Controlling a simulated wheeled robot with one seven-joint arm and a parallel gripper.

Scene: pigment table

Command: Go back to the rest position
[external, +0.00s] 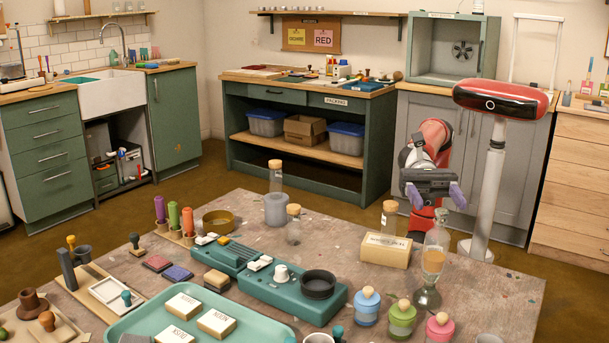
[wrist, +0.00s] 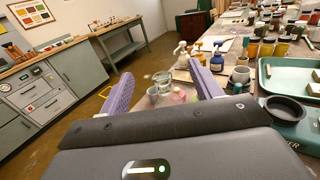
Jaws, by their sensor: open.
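My gripper (external: 436,196) is open and empty, with its two purple fingers spread apart. In the external view it hangs on my red arm (external: 434,140) at the far right side of the table, behind the tall glass vessel (external: 434,255). In the wrist view the gripper (wrist: 165,95) points out over the table, and glassware shows between and beyond the fingers. Nothing is between the fingertips in their grip. The wrist view is tilted.
The work table (external: 150,215) is crowded. Near my gripper stand a corked bottle (external: 390,218), a wooden block with a label (external: 385,250) and several coloured jars (external: 402,318). A teal device with a black bowl (external: 318,285) and a teal tray (external: 255,324) lie further left.

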